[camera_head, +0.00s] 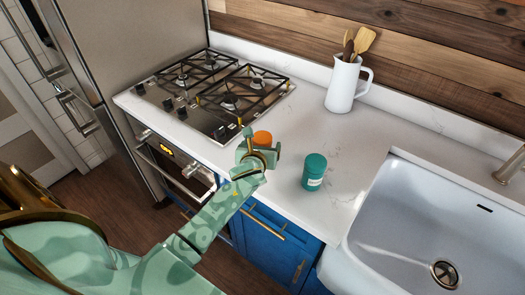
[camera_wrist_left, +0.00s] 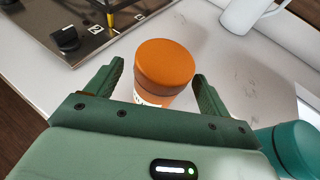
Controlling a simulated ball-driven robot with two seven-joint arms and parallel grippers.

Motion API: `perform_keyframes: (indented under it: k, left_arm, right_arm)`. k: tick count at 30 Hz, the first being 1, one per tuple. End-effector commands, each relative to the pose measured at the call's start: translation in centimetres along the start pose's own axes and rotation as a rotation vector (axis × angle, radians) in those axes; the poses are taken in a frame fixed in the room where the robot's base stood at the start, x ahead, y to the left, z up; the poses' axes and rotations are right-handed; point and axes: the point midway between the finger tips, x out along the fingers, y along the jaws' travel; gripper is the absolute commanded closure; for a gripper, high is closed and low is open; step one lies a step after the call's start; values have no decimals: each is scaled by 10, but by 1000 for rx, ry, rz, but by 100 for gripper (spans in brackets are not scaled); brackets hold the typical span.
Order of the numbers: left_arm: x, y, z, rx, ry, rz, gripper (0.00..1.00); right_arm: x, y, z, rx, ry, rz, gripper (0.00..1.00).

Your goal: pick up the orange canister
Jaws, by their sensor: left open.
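The orange canister (camera_head: 262,138) stands upright on the white counter. In the head view only its top shows above my left gripper, which hides the rest. In the left wrist view the orange canister (camera_wrist_left: 165,66) has a round lid and a white label low on its side. My left gripper (camera_head: 256,150) is open. In the wrist view the left gripper's fingers (camera_wrist_left: 158,84) stand on either side of the canister, with gaps between them and it. My right gripper is not in view.
A teal canister (camera_head: 315,171) stands close by on the right. A gas hob (camera_head: 216,98) lies behind to the left. A white jug (camera_head: 342,86) with wooden utensils stands at the back. A white sink (camera_head: 384,210) is at the right. The counter's front edge is near the gripper.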

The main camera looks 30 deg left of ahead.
Motion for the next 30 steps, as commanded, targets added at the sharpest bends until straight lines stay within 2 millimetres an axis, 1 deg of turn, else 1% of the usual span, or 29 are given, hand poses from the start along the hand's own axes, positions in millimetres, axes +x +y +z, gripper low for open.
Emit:
perform_keyframes:
  k: [1, 3, 10, 11, 12, 14, 15, 16, 17, 25, 28, 30]
  left_arm:
    - [7, 0, -2, -1, 1, 0, 19]
    - [13, -1, -1, -1, 0, -1, 19]
    - [14, 0, 0, -1, 0, -1, 19]
    - [14, 0, 0, -1, 0, -2, 24]
    - [14, 0, 0, -1, 0, -2, 36]
    - [14, 0, 0, -1, 0, -2, 52]
    - [14, 0, 0, -1, 0, -2, 63]
    - [14, 0, 0, -1, 0, -2, 72]
    - [14, 0, 0, -1, 1, -2, 73]
    - [13, -1, 2, -1, -1, -2, 73]
    - [11, -1, 7, -1, -2, -2, 73]
    - [8, 0, 16, 1, -4, -2, 73]
  right_arm:
    - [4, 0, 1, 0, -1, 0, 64]
    - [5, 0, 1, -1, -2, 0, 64]
    - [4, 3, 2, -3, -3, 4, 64]
    - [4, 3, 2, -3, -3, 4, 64]
    - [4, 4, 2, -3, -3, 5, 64]
    - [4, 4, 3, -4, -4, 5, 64]
    - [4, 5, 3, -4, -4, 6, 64]
    - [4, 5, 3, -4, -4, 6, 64]
    - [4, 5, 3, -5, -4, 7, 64]
    - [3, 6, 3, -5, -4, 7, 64]
    - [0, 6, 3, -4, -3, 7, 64]
    - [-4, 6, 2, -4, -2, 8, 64]
